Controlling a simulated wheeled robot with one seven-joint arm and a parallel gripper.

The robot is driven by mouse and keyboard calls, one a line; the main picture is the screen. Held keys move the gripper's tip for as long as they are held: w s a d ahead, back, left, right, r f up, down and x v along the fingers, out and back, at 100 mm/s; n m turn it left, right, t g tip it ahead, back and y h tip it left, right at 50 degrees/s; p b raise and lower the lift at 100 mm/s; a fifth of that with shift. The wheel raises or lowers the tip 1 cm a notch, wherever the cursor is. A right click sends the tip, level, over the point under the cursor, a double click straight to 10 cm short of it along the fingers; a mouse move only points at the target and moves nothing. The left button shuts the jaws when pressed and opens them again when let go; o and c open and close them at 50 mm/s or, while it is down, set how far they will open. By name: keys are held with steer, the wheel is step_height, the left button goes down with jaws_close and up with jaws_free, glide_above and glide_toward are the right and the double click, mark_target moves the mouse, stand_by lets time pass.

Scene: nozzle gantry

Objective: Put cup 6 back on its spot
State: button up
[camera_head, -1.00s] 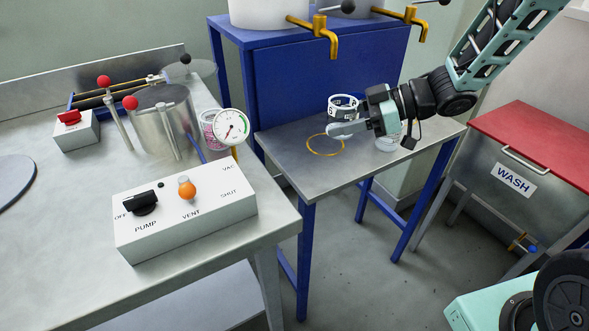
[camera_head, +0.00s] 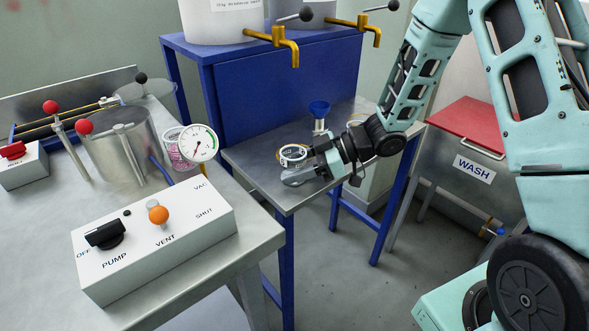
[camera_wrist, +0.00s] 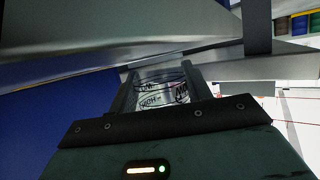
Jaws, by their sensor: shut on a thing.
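Cup 6 is taken to be the clear cup (camera_head: 292,155) with dark markings and a pale rim, held at the small metal table. My gripper (camera_head: 301,172) is shut on it from the right, with one finger across its near side. In the wrist view the cup (camera_wrist: 163,86) sits between both fingers, its markings partly readable but no number clear. A yellow ring (camera_head: 281,149) on the table shows partly just behind the cup, the rest hidden by it. I cannot tell whether the cup's base touches the table.
Brass taps (camera_head: 285,45) overhang the table's back. The red-lidded WASH bin (camera_head: 473,166) is to the right. The pump box (camera_head: 155,238) and gauge (camera_head: 198,143) are on the left bench.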

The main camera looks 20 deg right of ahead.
steer(key=shift+f, duration=0.15)
steer(key=o, duration=0.9)
steer(key=shift+o, duration=0.2)
steer(key=shift+d+r, duration=0.25)
steer(key=shift+r, duration=0.1)
steer(key=p+v, duration=0.1)
steer(key=v, duration=1)
steer(key=shift+s+d+r, duration=0.1)
steer(key=shift+d, duration=0.1)
